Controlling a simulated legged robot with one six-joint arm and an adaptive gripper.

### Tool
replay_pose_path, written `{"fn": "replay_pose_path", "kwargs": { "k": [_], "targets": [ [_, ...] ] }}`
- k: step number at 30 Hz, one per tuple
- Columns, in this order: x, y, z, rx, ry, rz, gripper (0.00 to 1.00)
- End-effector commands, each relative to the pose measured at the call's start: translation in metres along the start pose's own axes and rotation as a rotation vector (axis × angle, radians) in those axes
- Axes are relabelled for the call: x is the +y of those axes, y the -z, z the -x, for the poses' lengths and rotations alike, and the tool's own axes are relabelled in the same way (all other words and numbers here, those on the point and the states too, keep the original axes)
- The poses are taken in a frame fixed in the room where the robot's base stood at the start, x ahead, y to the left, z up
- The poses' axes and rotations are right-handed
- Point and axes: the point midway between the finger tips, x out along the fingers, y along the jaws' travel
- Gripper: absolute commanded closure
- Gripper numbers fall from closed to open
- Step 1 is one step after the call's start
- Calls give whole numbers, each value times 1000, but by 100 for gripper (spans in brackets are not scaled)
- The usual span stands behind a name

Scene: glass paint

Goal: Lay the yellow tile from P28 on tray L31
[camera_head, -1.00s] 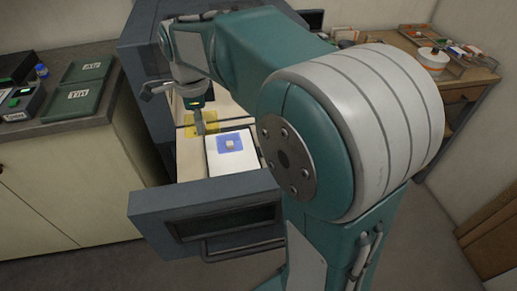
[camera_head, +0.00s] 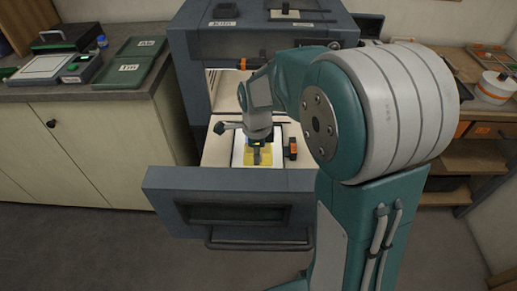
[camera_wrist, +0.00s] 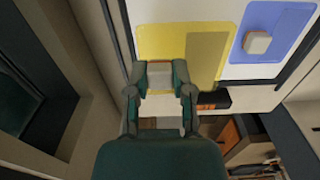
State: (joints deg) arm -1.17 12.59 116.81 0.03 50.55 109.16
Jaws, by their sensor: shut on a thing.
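My gripper (camera_wrist: 160,78) is shut on the pale block on the yellow tile (camera_wrist: 185,40). In the head view my gripper (camera_head: 257,157) points down into the open drawer, with the yellow tile (camera_head: 267,157) under it, over a dark-edged white plate (camera_head: 238,155). I cannot tell whether the tile touches the plate. A blue tile (camera_wrist: 295,22) with its own pale block lies beside it on the plate; in the head view my gripper mostly hides it. Two green trays, front (camera_head: 102,82) and back (camera_head: 125,50), lie on the left counter; their labels are too small to read surely.
The open drawer (camera_head: 160,185) juts from a grey cabinet (camera_head: 190,50). An orange and black item (camera_head: 291,149) stands right of the plate. A device with a green-edged panel (camera_head: 42,68) is on the left counter. A wooden shelf unit (camera_head: 450,160) stands right.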

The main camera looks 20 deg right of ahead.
Motion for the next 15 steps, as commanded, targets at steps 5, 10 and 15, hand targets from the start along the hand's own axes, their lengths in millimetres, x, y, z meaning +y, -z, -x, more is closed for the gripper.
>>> {"fn": "replay_pose_path", "kwargs": {
  "k": [5, 10, 15],
  "targets": [
    [0, 0, -19, 0, -2, 0, 100],
    [0, 1, -35, 0, -2, 0, 100],
    [0, 1, -44, -1, 0, 0, 100]
  ]
}}
